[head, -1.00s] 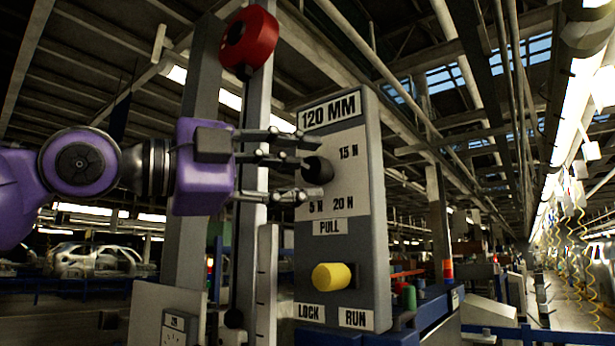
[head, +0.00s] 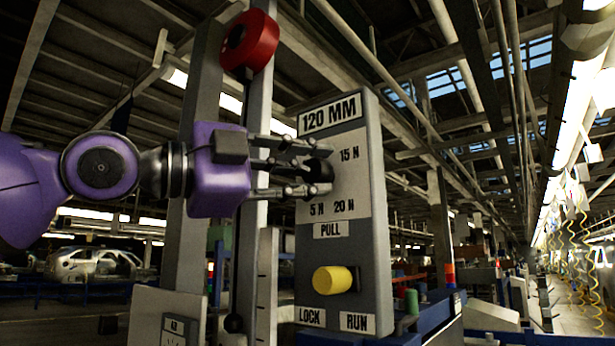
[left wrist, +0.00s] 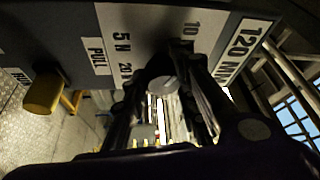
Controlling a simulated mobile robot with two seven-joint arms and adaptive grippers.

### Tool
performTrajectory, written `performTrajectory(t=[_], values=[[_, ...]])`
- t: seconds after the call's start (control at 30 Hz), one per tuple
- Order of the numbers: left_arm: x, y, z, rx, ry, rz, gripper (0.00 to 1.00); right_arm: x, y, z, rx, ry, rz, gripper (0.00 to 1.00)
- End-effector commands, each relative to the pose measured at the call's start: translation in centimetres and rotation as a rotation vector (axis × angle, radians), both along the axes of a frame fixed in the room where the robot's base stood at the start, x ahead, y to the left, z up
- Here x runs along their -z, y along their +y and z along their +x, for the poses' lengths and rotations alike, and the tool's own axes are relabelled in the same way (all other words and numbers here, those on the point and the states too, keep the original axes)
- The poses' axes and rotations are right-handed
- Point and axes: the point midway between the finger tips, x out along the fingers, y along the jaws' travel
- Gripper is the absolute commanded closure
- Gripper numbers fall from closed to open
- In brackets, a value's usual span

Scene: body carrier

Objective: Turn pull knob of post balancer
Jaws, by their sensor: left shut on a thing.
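The post balancer is a grey upright box (head: 379,230) with white labels: 120 MM at the top, 15 N, 5 N and 20 N around a black round knob (head: 321,168), and PULL below. My left gripper (head: 320,170) comes in from the left with its fingers around this black knob. The left wrist view shows the fingers shut on both sides of the knob (left wrist: 163,82), whose grey end shows between them. A yellow knob (head: 334,279) sits lower on the box, above the LOCK and RUN labels. My right gripper is not in view.
A grey post carrying a red round part (head: 250,42) stands just behind my left gripper. A ruler-like strip (head: 267,285) stands beside the box. A car body (head: 95,262) is far back on the left.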

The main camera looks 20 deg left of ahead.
Motion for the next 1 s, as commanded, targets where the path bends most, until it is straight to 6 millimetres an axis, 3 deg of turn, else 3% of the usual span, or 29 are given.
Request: performTrajectory(t=[0.03,0.3,0.33,0.43,0.77,1.0], values=[[0.8,-0.2,0.2,0.002,0.015,-0.003,1.0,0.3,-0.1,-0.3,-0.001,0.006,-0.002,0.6],[0.9,-0.3,0.2,0.002,0.022,-0.009,1.0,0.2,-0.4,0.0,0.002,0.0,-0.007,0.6],[0.9,-0.3,0.2,0.003,0.023,-0.009,0.71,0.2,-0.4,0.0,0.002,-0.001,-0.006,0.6],[0.9,-0.2,0.2,0.001,0.023,-0.009,0.6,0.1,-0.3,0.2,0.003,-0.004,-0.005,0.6],[0.5,0.1,-0.1,0.001,0.013,-0.015,0.6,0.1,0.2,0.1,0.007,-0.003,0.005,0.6],[0.6,2.0,-2.4,0.005,0.01,-0.02,0.6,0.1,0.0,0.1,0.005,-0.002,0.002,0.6]])
